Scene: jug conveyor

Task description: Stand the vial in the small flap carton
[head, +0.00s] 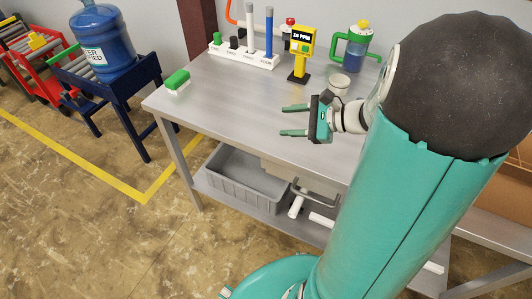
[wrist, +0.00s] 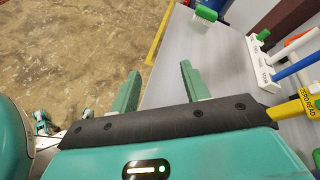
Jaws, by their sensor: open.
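My gripper (head: 290,120) is open above the metal table in the head view, its two green fingers pointing left with nothing between them. Its fingers also show in the wrist view (wrist: 160,74), spread apart and empty over the table edge. I cannot make out a vial in either view. I cannot make out a small flap carton either; a brown surface (head: 495,190) shows at the right edge behind my arm, but I cannot tell what it is. My arm hides much of the table's right side.
The table (head: 225,110) is clear at front left. A green-topped brush (head: 177,80) lies at its left end. A grey bin (head: 235,185) sits below.

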